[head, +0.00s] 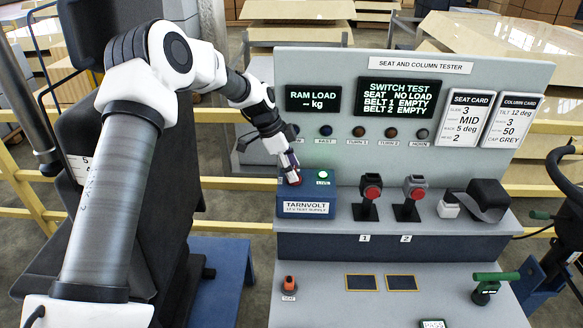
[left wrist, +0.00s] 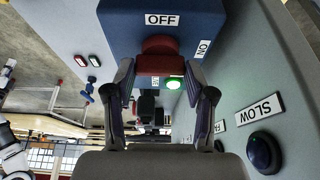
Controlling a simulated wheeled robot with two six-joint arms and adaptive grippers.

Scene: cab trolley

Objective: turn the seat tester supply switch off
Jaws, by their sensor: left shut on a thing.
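The seat tester supply is a blue box (head: 283,206) labelled TARNVOLT 12 V TEST SUPPLY at the left end of the tester's shelf. Its red switch knob (left wrist: 160,44) shows between my fingertips in the left wrist view. An OFF label (left wrist: 162,19) and an ON label (left wrist: 203,48) sit by the knob; which one it points at I cannot tell. A green lamp (head: 323,175) marked LIVE is lit beside it. My left gripper (head: 293,181) is shut on the knob, which it mostly hides in the head view. My right gripper is not in view.
The grey tester panel (head: 460,70) rises behind the box, with two lit displays and a row of lamps. Two red-buttoned buckle stands (head: 371,193) (head: 412,194) stand to the right. A black seat (head: 100,190) is at left, under my left arm.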

